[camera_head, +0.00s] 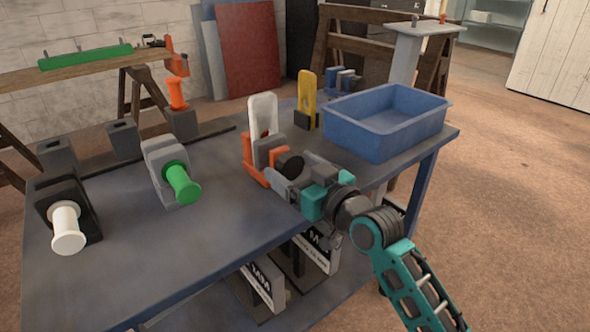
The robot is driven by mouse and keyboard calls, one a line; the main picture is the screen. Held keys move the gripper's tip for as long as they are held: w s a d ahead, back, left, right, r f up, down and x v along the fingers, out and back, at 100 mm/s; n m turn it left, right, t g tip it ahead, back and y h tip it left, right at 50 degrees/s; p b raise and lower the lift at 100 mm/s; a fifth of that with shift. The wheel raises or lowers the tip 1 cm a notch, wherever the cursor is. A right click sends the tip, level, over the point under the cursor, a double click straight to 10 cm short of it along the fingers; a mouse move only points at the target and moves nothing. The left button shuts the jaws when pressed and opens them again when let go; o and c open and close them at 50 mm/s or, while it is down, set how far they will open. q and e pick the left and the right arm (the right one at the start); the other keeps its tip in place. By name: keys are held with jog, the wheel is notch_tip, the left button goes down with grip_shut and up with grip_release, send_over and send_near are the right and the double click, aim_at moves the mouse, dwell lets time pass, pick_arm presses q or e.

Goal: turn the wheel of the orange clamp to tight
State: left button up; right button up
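The orange clamp (249,168) stands on the blue bench, right of the middle. It has a grey block, and a white slotted plate (262,106) stands upright at it. Its dark round wheel (291,164) faces the front right. My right gripper (292,172) is at the wheel, coming from the front right. Its fingers are spread apart, with the wheel at or between their tips. I cannot tell whether they touch it. The wheel's marking, if any, is too small to read. My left gripper is not in view.
A blue bin (345,137) stands at the bench's right end, close to my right arm. A yellow slotted plate (306,93) stands behind the clamp. Grey holders with a green spool (182,185) and a white spool (67,230) stand left. The bench's front middle is clear.

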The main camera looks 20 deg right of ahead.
jog(key=c, duration=1)
jog(key=m+p, duration=0.1)
jog(key=p, duration=0.1)
jog(key=m+p, duration=0.1)
jog(key=p, duration=0.1)
jog(key=shift+r+m, duration=0.25)
jog(key=shift+m, duration=0.15)
jog(key=m+p, duration=0.2)
jog(key=shift+f+m, duration=0.1)
jog(key=shift+m, duration=0.2)
jog(key=shift+m+p, duration=0.55)
jog(key=shift+m, duration=0.05)
jog(key=shift+f, duration=0.1)
jog(key=o, duration=1.1)
jog(key=shift+c, duration=0.2)
jog(key=p+v, duration=0.1)
jog(key=v, duration=1.2)
